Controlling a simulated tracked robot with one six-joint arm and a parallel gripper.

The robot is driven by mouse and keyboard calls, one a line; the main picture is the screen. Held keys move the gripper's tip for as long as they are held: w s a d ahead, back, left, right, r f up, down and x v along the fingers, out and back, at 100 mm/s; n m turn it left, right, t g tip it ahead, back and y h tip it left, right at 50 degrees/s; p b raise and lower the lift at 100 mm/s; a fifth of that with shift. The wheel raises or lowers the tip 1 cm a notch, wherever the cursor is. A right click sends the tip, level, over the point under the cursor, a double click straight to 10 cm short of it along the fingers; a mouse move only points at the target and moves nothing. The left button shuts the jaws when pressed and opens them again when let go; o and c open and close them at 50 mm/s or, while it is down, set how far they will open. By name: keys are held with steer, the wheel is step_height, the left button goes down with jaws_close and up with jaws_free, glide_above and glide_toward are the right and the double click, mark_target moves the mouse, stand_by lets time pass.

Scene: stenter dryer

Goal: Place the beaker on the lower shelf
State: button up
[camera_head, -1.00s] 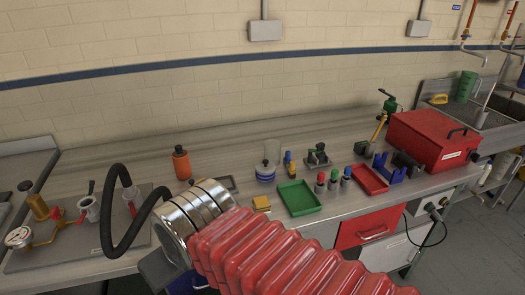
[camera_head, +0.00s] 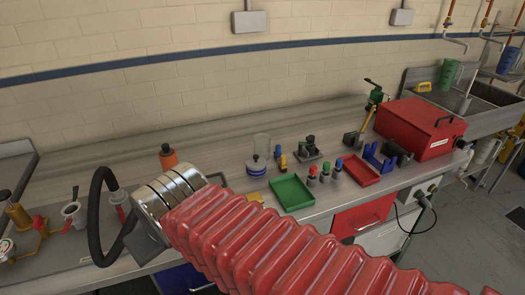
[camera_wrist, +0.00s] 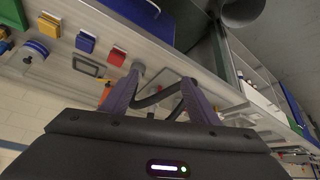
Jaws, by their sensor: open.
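A clear glass cylinder that looks like the beaker (camera_head: 261,146) stands upright on the bench, behind a blue-and-white lidded jar (camera_head: 257,168). My gripper (camera_wrist: 158,98) is open in the wrist view, its two dark fingers apart with nothing held between them. In the head view my red-sleeved arm reaches over the bench's front edge, left of the beaker, and the fingers are hidden. I cannot make out the beaker in the wrist view. No lower shelf can be clearly told in either view.
A green tray (camera_head: 292,193), a red tray (camera_head: 361,170) and a red toolbox (camera_head: 418,130) stand to the right. A black hose (camera_head: 94,215) curves up at the left. The rear bench strip is clear.

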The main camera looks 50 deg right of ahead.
steer(key=o, duration=0.4)
steer(key=w+d+h, duration=0.1)
steer(key=w+d, duration=0.1)
steer(key=d, duration=0.2)
steer(key=w+d+m+t+h, duration=0.1)
steer(key=w+d, duration=0.2)
steer(key=d, duration=0.1)
steer(key=w+d+m+h, duration=0.1)
steer(key=w+d, duration=0.2)
steer(key=d, duration=0.2)
steer(key=shift+r, duration=0.35)
steer(key=shift+o, duration=0.2)
steer(key=w+d+m+t+h, duration=0.2)
steer(key=w+d, duration=0.2)
steer(key=d, duration=0.9)
steer(key=m+t+h, duration=0.1)
steer(key=t+h, duration=0.1)
steer(key=t, duration=0.1)
glide_toward(268, 145)
step_height(268, 145, up, 3)
steer(key=s+a, duration=0.1)
steer(key=a, duration=0.1)
steer(key=shift+s+a+f, duration=0.1)
steer(key=shift+s+f, duration=0.05)
steer(key=shift+f, duration=0.1)
steer(key=x, duration=0.8)
steer(key=shift+w+f, duration=0.2)
steer(key=shift+w, duration=0.05)
